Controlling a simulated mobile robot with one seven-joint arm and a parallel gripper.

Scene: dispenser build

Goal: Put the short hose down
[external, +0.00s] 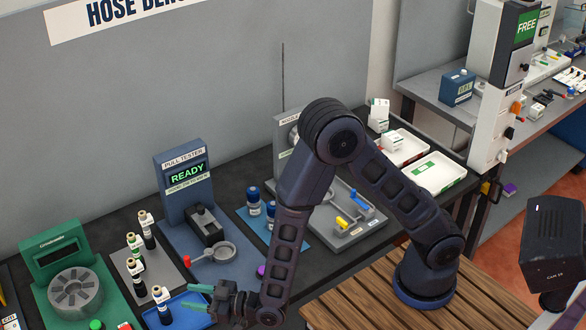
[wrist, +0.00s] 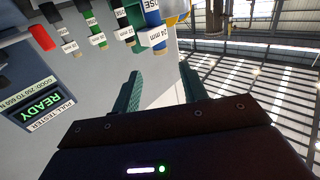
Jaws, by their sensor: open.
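Several small hose pieces with white labels stand upright at the lower left in the external view. One hose piece (external: 161,305) stands at the blue tray (external: 190,315), nearest my gripper. Others (external: 136,279) stand on a grey plate behind it. I cannot tell by label which is the short hose. My gripper (external: 196,296) is open, its teal fingers pointing left beside the nearest piece. In the wrist view the fingers (wrist: 160,85) are apart with nothing between them. Labelled hose pieces hang inverted along the top there, including a blue one marked 24 mm (wrist: 153,30).
The pull tester (external: 185,180) reads READY behind the gripper, with a grey ring tool (external: 222,252) before it. Blue-capped bottles (external: 254,202) and a grey parts tray (external: 345,225) are to the right.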

